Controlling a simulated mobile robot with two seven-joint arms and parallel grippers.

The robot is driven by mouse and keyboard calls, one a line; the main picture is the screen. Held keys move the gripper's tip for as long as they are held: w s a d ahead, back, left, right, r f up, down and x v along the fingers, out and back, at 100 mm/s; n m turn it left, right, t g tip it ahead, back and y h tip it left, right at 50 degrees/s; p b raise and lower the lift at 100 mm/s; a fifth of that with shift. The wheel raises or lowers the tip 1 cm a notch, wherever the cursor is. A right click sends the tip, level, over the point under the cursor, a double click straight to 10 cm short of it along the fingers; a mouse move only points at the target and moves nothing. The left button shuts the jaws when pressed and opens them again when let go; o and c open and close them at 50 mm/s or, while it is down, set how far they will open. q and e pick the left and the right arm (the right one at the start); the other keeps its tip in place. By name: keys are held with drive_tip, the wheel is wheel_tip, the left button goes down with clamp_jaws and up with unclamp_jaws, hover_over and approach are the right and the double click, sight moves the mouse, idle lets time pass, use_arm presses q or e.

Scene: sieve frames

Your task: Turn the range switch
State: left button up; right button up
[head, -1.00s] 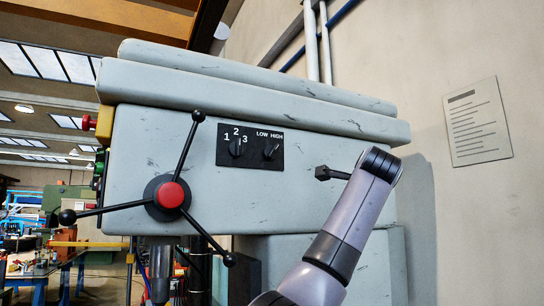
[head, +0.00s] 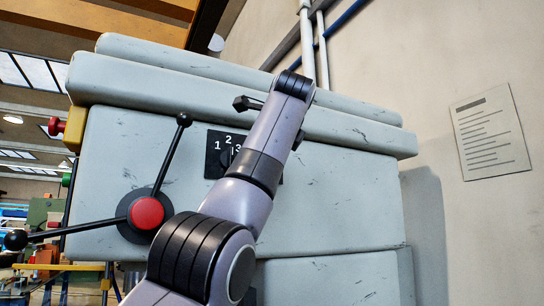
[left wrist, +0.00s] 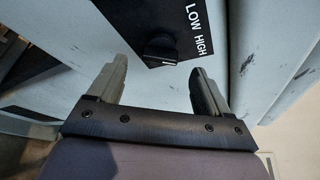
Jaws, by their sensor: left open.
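The range switch (left wrist: 160,47), a black knob with a small white mark under the words LOW and HIGH, sits on a black plate in the left wrist view. Its mark points toward the HIGH side. My left gripper (left wrist: 160,68) is open and empty, its two fingers on either side of the knob in the picture; contact cannot be judged. In the head view my left arm covers the switch, and only part of the black plate (head: 213,158) with the 1-2-3 selector shows. My right gripper is not in view.
The grey machine head (head: 330,190) fills the middle. A three-armed lever with a red hub (head: 146,213) is left of the plate, one arm rising close to it. A paper notice (head: 490,131) hangs on the wall at right.

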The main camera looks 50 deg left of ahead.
use_arm(q)
drive_tip(key=p+x, duration=0.1)
drive_tip(key=x, duration=0.3)
drive_tip(key=c, duration=1)
drive_tip(key=shift+c, duration=0.2)
